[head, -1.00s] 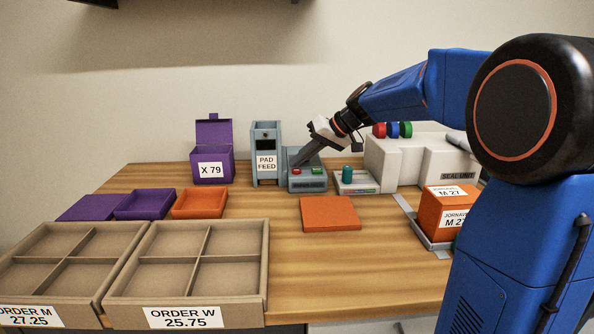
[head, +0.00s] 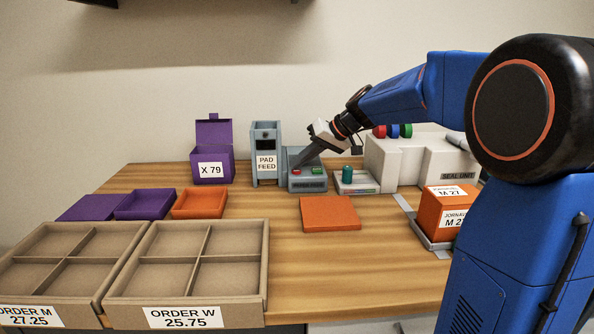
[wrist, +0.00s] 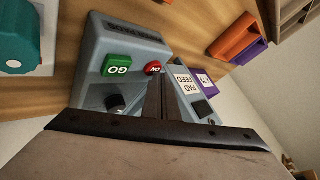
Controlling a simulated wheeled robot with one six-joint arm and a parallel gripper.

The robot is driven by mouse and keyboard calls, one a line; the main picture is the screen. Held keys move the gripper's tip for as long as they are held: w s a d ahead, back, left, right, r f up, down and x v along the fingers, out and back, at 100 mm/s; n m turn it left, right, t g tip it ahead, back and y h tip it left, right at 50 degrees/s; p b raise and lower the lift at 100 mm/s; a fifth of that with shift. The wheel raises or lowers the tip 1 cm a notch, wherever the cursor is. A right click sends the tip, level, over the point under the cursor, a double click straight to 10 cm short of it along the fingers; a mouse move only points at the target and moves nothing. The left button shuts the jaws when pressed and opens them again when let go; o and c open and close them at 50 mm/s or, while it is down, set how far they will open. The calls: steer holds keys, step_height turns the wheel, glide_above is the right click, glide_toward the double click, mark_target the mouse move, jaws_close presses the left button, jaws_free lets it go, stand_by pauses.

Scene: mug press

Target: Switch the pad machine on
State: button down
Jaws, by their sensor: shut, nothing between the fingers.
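The pad machine (head: 308,183) is a grey box with a sloped top, right of the pad feed tower (head: 266,140). In the wrist view the machine (wrist: 100,45) carries a green GO button (wrist: 117,65), a red button (wrist: 153,68) with small lettering, and a black knob (wrist: 116,103). My gripper (head: 297,165) is shut and empty, pointing down at the machine's left part. In the wrist view its fingertips (wrist: 157,80) are right by the red button; I cannot tell whether they touch it. The green button (head: 317,170) also shows in the head view.
A teal-topped stamp-like item (head: 347,174) stands just right of the machine, with the white seal unit (head: 400,160) beyond. A purple X 79 box (head: 212,165) is left of the pad feed. An orange slab (head: 330,213) lies in front. Cardboard order trays (head: 262,270) fill the front left.

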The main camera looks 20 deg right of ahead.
mark_target(301, 174)
stand_by(0.4)
steer(key=shift+r, duration=0.85)
step_height(301, 174, up, 6)
stand_by(0.5)
steer(key=shift+s, duration=0.1)
